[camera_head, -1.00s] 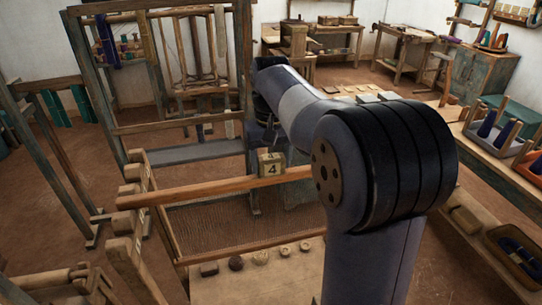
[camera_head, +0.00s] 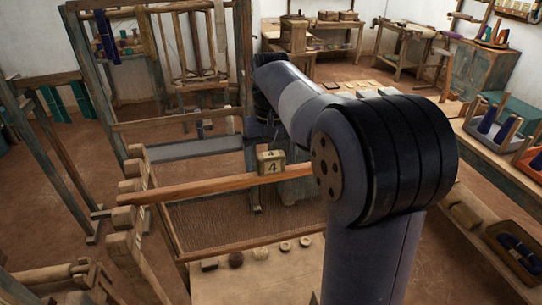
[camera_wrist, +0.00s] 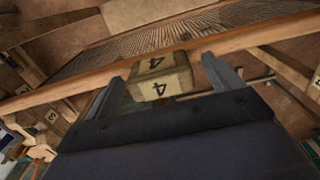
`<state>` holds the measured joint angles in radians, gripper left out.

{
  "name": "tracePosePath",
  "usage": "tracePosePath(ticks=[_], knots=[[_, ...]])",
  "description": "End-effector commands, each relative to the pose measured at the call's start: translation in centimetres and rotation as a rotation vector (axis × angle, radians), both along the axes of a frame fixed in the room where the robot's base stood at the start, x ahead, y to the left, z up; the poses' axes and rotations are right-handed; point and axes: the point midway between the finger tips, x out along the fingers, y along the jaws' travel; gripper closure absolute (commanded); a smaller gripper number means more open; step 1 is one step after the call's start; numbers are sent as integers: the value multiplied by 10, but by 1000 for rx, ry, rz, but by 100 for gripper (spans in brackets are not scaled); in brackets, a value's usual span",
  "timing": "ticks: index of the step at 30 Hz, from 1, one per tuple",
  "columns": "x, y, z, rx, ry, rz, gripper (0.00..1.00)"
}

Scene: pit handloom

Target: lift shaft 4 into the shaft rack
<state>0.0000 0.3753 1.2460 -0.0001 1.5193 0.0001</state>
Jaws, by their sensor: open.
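Shaft 4 is a long wooden bar (camera_head: 205,188) with a pale block (camera_head: 271,163) marked 4 on top. In the head view it lies across the middle, its left end at a notched wooden post (camera_head: 133,192) that looks like part of the shaft rack. The right part of the bar is hidden behind my arm. In the wrist view the block (camera_wrist: 160,80) shows between the two fingers of my gripper (camera_wrist: 163,70), which is open. I cannot tell whether the fingers touch the block. My fingers are hard to make out in the head view.
A wooden loom frame (camera_head: 180,126) stands behind the bar. A pale board (camera_head: 255,285) with several small round pieces lies in front. A long bench (camera_head: 480,215) with trays runs along the right. Open floor (camera_head: 50,205) shows at the left.

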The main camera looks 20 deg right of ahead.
Motion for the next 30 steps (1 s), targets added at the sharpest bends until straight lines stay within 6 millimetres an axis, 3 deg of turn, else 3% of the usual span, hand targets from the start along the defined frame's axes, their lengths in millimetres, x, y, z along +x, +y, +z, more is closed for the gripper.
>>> tracePosePath(ticks=[10,24,30], knots=[[1,0,9,0,-2,0,13],[1,0,89,0,-3,0,13],[0,0,105,0,-1,0,13]])
